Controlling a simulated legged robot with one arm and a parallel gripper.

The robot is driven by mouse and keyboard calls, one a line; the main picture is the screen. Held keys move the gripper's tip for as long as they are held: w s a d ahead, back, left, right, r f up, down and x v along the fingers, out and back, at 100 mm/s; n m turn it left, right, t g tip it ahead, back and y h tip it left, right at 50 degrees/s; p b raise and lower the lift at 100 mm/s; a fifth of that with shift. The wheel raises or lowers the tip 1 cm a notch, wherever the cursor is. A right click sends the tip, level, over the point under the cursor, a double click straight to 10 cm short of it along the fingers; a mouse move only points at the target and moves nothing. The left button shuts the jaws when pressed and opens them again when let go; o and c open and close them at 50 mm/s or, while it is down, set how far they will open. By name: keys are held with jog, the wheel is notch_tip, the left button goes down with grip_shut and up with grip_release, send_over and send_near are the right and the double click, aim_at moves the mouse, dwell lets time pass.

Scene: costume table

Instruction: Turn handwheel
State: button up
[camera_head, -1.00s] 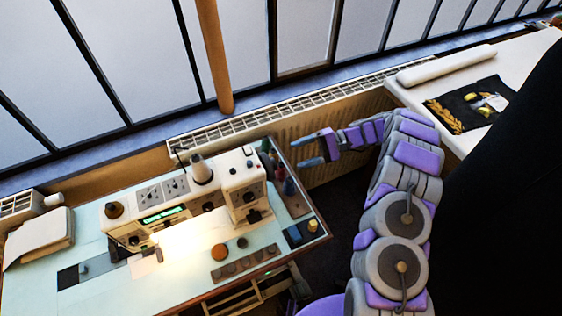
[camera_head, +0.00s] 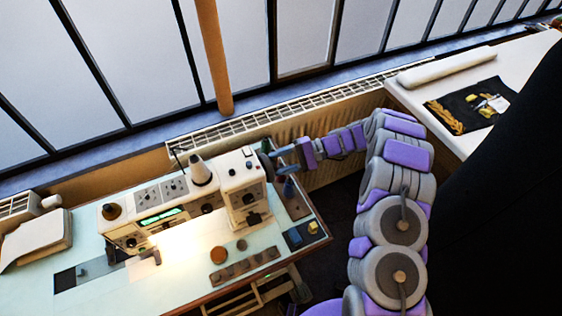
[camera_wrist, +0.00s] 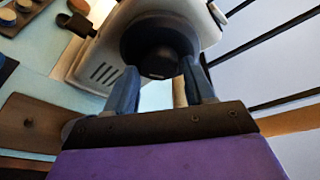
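The handwheel (camera_wrist: 160,42) is a dark round wheel with a black hub on the right end of the white sewing machine (camera_head: 226,178). In the head view its dark rim (camera_head: 266,162) is partly hidden by my gripper (camera_head: 282,160). In the wrist view my gripper (camera_wrist: 163,78) has its two blue fingers apart, one on each side of the hub's lower part. The fingertips reach up to the wheel; I cannot tell whether they touch it. Nothing is held.
The sewing machine stands on a pale table (camera_head: 180,285) with buttons and small items. A radiator (camera_head: 335,130) and window wall are behind. A white table (camera_head: 535,62) with a dark cloth (camera_head: 468,104) is at the right.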

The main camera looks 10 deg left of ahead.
jog(key=c, duration=0.7)
jog(key=shift+f, duration=0.1)
jog(key=shift+f+n+b, duration=0.1)
jog(key=shift+n+b, duration=0.2)
jog(key=shift+b, duration=0.25)
